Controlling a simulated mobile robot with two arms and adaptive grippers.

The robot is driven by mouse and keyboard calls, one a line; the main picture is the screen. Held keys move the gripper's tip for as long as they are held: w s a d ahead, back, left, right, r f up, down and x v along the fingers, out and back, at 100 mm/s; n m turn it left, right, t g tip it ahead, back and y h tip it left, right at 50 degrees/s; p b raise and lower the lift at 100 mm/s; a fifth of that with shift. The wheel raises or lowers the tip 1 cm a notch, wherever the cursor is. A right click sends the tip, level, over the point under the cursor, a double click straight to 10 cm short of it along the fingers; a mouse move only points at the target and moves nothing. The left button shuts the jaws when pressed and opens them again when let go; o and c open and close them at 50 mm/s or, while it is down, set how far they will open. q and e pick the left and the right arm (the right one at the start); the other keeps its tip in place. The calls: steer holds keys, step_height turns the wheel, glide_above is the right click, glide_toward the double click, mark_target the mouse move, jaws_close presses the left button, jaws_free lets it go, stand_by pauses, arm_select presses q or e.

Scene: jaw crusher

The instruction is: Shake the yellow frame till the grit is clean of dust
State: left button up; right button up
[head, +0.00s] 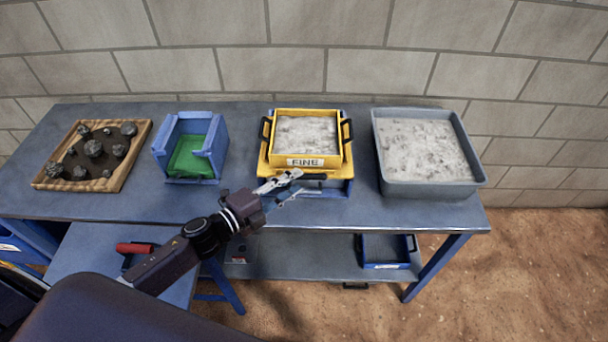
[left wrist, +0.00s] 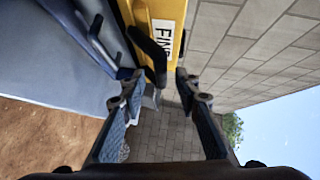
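The yellow frame (head: 262,150), labelled FINE, sits on a blue stand (head: 342,186) on the bench. Pale grey grit (head: 306,134) fills it; I cannot tell dust from grit. Black handles stand at its left and right sides. My left gripper (head: 298,184) is at the front of the frame, just below the label, with its fingers apart. My right gripper is not in view.
A grey tray (head: 379,165) of pale material stands right of the frame. A blue box with a green inside (head: 188,155) and a wooden tray of dark rocks (head: 120,172) stand left. A blue tray (head: 386,266) is on the lower shelf. A red-handled tool (head: 134,248) lies lower left.

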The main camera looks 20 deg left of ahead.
mark_target(304, 177)
arm_select(q)
steer(key=x, duration=0.4)
steer(key=shift+d+p, duration=0.15)
steer(key=shift+p, duration=0.25)
steer(key=c, duration=0.5)
jaws_close()
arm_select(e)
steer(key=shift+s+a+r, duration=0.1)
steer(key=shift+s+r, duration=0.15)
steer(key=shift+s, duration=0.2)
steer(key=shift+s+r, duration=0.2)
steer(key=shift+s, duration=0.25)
arm_select(q)
steer(key=shift+f, duration=0.1)
